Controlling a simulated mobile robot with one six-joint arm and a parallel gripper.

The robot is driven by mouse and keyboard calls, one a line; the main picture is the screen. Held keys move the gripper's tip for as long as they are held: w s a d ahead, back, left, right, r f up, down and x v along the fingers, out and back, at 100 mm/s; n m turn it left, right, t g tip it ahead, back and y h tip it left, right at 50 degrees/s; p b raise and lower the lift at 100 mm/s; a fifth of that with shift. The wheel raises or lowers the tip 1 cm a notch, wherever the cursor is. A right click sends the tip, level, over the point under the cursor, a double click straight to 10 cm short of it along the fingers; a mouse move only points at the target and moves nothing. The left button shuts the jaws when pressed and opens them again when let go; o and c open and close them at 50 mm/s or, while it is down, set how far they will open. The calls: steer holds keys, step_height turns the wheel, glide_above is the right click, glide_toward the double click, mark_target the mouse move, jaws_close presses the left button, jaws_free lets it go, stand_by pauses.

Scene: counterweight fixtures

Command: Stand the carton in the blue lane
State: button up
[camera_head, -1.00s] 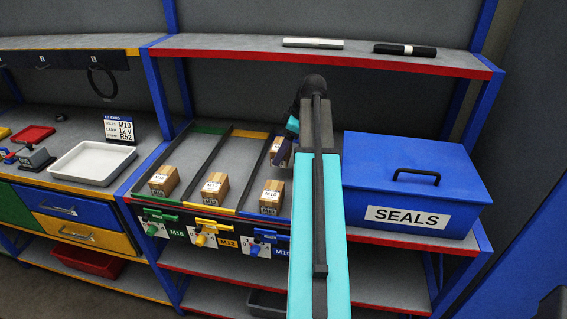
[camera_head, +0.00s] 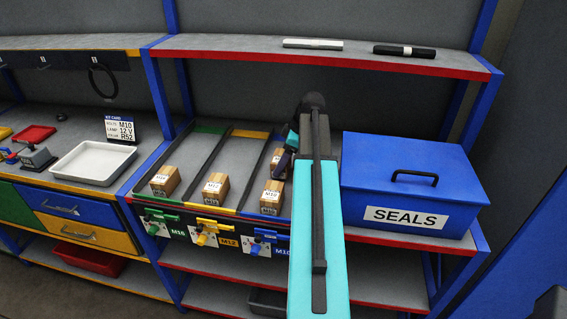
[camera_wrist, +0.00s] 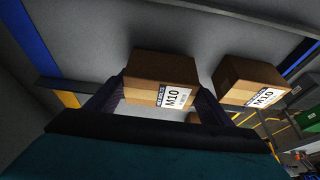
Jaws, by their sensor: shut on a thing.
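A brown carton (camera_wrist: 160,85) with a white M10 label is between the two dark fingers of my gripper (camera_wrist: 163,92) in the wrist view. In the head view this carton (camera_head: 277,158) is at the back of the right-hand lane, partly hidden by my gripper (camera_head: 286,158). That lane has a blue front strip (camera_head: 256,217) and an M10 tag. A second M10 carton (camera_head: 271,198) stands at the lane's front; it also shows in the wrist view (camera_wrist: 252,82), apart from the held one. Whether the held carton touches the lane floor is unclear.
Black dividers (camera_head: 248,171) separate the lanes. One carton (camera_head: 165,181) stands in the green lane and one (camera_head: 215,187) in the yellow lane. A blue SEALS box (camera_head: 415,180) is close right of my arm. A shelf (camera_head: 330,54) with two long objects is above.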

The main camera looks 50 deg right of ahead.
steer(key=shift+f, duration=0.95)
steer(key=shift+f, duration=0.1)
steer(key=o, duration=1.5)
steer(key=shift+r, duration=0.2)
steer(key=b+v, duration=0.3)
steer(key=v, duration=0.8)
steer(key=shift+s+d+r+b, duration=0.15)
steer(key=shift+r+b, duration=0.15)
steer(key=shift+r, duration=0.05)
steer(key=shift+r, duration=0.15)
